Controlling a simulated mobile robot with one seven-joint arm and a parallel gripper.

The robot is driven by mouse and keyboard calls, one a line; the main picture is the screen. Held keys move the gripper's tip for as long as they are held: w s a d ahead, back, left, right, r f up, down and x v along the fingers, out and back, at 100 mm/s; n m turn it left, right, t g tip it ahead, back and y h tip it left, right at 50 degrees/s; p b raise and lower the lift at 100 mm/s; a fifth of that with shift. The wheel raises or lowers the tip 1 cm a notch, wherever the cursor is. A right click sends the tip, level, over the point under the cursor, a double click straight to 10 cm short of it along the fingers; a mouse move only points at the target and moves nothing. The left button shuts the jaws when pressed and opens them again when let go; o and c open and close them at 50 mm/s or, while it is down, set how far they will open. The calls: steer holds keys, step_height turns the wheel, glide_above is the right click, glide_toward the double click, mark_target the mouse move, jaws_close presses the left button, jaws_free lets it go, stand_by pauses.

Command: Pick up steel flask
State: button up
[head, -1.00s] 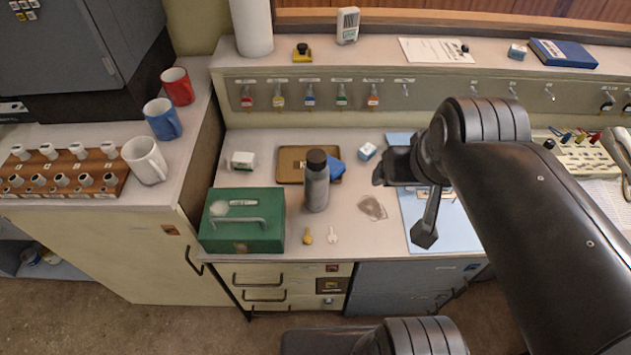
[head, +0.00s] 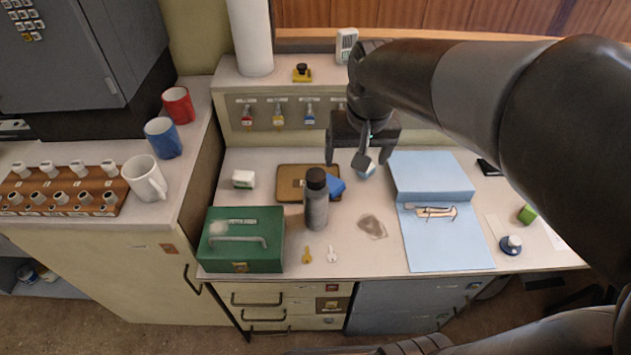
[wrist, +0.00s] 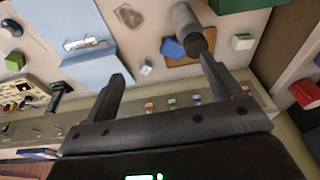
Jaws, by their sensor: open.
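The steel flask (head: 316,206) is a grey cylinder with a dark brown cap, standing upright on the desk just right of the green cash box. It also shows in the wrist view (wrist: 184,22), near the top, cap towards me. My gripper (head: 344,162) is open and empty, above the desk and to the right of the flask's cap, apart from it. In the wrist view my gripper (wrist: 165,72) has its two fingers wide apart, and the flask shows beyond them, nearer the right finger.
The green cash box (head: 241,240) stands close left of the flask. A brown tray (head: 290,183) and blue object (head: 336,187) lie behind it. Yellow (head: 307,254) and white keys (head: 332,254) lie in front. A blue folder (head: 420,240) lies right. Mugs (head: 146,179) stand left.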

mark_target(316, 185)
steer(key=w+a+f+g, duration=0.1)
steer(key=w+a+f, duration=0.2)
steer(key=w+a+f+g, duration=0.1)
steer(key=w+a+f, duration=0.3)
steer(key=shift+w+f, duration=0.1)
steer(key=shift+a+f, duration=0.1)
steer(key=shift+f, duration=0.15)
steer(key=f, duration=1)
steer(key=shift+w+a+f, duration=0.15)
steer(key=shift+w+f, duration=0.15)
steer(key=shift+f, duration=0.05)
steer(key=shift+c, duration=0.4)
steer(key=c, duration=1.5)
steer(key=shift+c, duration=0.2)
steer(key=shift+r, duration=0.2)
